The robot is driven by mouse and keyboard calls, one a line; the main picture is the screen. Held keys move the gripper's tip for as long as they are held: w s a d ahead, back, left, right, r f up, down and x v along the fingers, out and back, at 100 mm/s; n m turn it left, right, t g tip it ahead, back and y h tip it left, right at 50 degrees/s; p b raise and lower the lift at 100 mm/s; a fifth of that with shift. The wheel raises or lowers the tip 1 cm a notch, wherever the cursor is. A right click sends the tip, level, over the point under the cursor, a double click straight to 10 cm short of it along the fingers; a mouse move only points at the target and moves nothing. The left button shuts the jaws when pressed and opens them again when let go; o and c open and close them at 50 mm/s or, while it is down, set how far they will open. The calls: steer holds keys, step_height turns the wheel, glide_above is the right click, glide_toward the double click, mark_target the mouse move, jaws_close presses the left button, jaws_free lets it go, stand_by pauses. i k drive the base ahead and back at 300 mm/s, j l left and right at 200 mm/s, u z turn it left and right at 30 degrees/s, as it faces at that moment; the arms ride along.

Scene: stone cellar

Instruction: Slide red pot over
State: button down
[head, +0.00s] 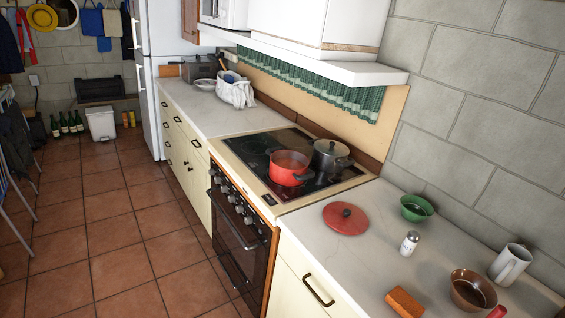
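The red pot (289,168) stands upright on the black glass cooktop (262,142), near its front right part. It is uncovered, and its reddish inside shows. A dark grey pot (330,158) stands close behind it to the right.
The right counter (378,255) holds a green bowl (416,207), a salt shaker (409,243), an orange-brown block (405,302), a brown pan (472,290) and a white mug (510,264). A white bag (236,90) sits on the far counter. The tiled floor (120,220) is open at left.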

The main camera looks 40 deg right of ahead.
mark_target(288, 167)
steer(key=i+j+z, duration=0.2)
steer(key=i, duration=1)
steer(key=i+z, duration=0.95)
steer(key=i+l+z, duration=0.1)
steer(key=z, duration=0.25)
steer(key=i+z, duration=0.5)
steer(key=z, duration=0.25)
